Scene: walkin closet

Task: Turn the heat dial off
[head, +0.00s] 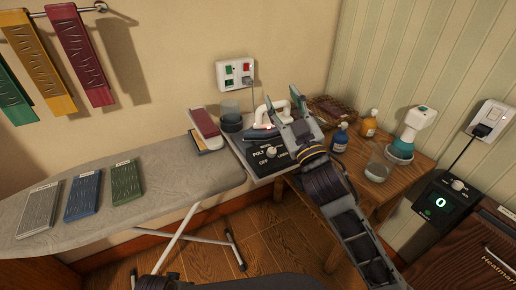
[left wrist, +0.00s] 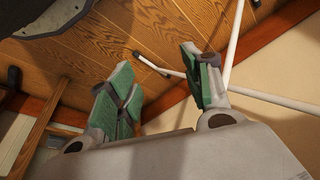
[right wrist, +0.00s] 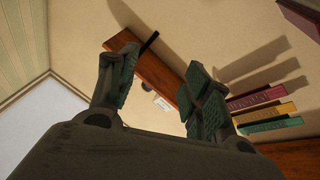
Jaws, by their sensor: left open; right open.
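The heat dial (head: 271,152) is a small light knob on a black panel (head: 262,163) marked POLY, OFF and LINEN, at the right end of the ironing board. Its exact setting is too small to read. An iron with a white handle (head: 263,112) stands just behind the panel, partly hidden by my right gripper. My right gripper (head: 282,99) is open and empty, above and behind the dial, fingers pointing away to the back; its fingers also show in the right wrist view (right wrist: 160,62). My left gripper (left wrist: 157,65) is open and empty over the floor, outside the head view.
A wooden table (head: 409,172) holds a blue bottle (head: 340,138), an amber bottle (head: 369,127) and a white-and-teal sprayer (head: 411,134). A wall outlet (head: 236,74) is behind. A box with a green display (head: 440,202) and knob stands right. Fabric swatches lie on the ironing board (head: 160,172).

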